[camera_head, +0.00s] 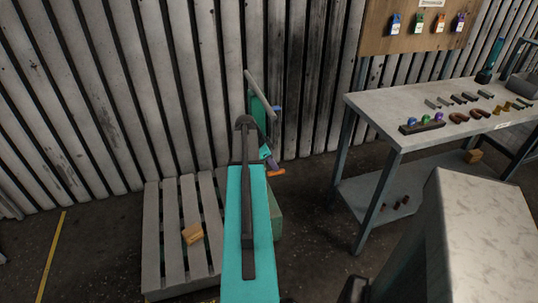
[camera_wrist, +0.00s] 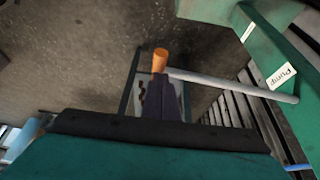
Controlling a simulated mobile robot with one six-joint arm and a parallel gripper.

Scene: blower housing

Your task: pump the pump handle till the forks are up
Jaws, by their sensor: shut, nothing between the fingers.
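The pump handle (camera_head: 260,95) is a grey rod sloping down to the right in the head view, on a green body largely behind my arm. In the wrist view the handle (camera_wrist: 230,85) runs from beside my gripper's tip to the green body (camera_wrist: 265,55), which carries a "Pump" label (camera_wrist: 283,76). My gripper (camera_wrist: 160,60), purple with an orange end, is shut and empty at the rod's left end; whether it touches the rod I cannot tell. In the head view my gripper (camera_head: 277,172) shows below the rod. I cannot make out the forks.
A workbench (camera_head: 383,121) with small parts stands right, under a tool board (camera_head: 378,38). A corrugated wall (camera_head: 190,80) closes the back. Some floor between pallet and bench is bare.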

